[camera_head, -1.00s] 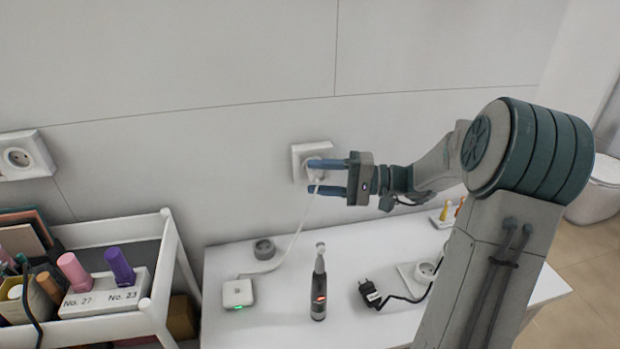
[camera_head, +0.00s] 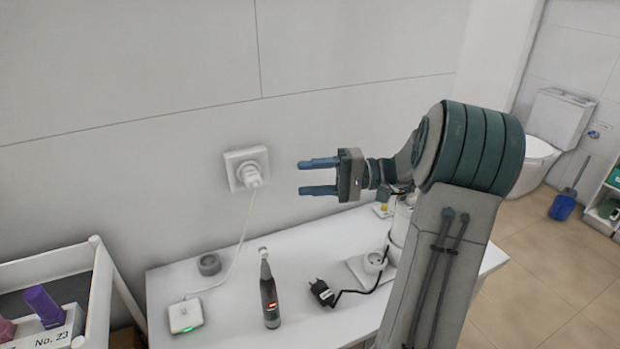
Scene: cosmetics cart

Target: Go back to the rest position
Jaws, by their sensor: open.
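My gripper (camera_head: 318,176) is open and empty, its two blue fingers pointing left. It hangs in front of the wall, above the white table, to the right of the wall socket (camera_head: 233,178) and apart from it. A white plug (camera_head: 252,176) sits in that socket. Its white cable (camera_head: 246,225) runs down to a small white charging base (camera_head: 186,316) with a green light on the table.
A black plug (camera_head: 321,292) on a cable lies near a white socket block (camera_head: 364,268). A grey round piece (camera_head: 209,264) lies behind. A white cart (camera_head: 96,290) stands left; a toilet (camera_head: 540,150) stands far right.

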